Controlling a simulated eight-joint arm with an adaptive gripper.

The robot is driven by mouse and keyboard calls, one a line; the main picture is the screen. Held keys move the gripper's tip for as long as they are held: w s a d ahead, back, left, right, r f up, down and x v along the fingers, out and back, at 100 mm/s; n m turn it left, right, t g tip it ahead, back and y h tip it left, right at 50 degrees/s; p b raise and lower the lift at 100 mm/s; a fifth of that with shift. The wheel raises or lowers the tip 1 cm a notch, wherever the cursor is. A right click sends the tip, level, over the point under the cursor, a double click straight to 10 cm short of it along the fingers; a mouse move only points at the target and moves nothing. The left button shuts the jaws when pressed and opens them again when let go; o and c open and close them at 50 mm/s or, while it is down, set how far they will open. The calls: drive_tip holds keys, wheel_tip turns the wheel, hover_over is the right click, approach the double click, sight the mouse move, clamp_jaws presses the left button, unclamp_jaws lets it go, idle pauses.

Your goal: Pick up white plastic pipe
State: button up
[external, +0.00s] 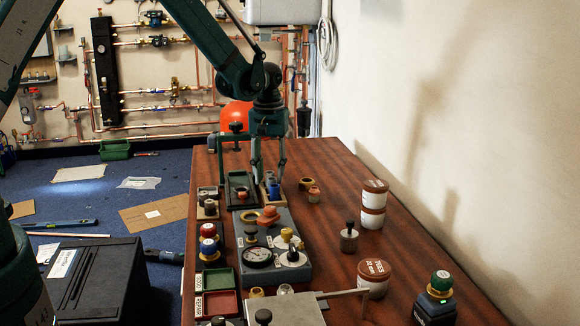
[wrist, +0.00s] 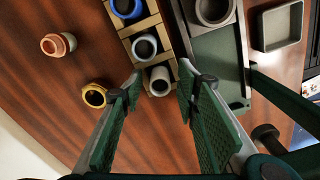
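A wooden rack (wrist: 153,25) holds short upright pipe pieces in a row in the wrist view. One is blue (wrist: 127,7), and two have pale whitish rims. The nearer pale pipe (wrist: 160,77) lies between my fingertips, and the other pale pipe (wrist: 145,47) is just beyond it. I cannot tell for sure which is the white plastic pipe. My gripper (wrist: 161,81) is open, its fingers on either side of the nearer pale pipe; contact cannot be told. In the external view my gripper (external: 269,178) points down over the rack, partly hiding it.
A green tray (wrist: 222,50) stands right of the rack. A brass ring (wrist: 93,95) and a copper fitting (wrist: 58,45) lie left of it. In the external view, a grey gauge box (external: 270,260) stands nearby, with white tubs (external: 373,205) to the right.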

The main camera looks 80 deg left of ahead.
drive_tip(key=c, duration=0.7)
drive_tip(key=shift+o, duration=0.2)
drive_tip(key=shift+r, duration=0.15)
wheel_tip(320, 180, up, 18)
drive_tip(key=p, duration=0.4)
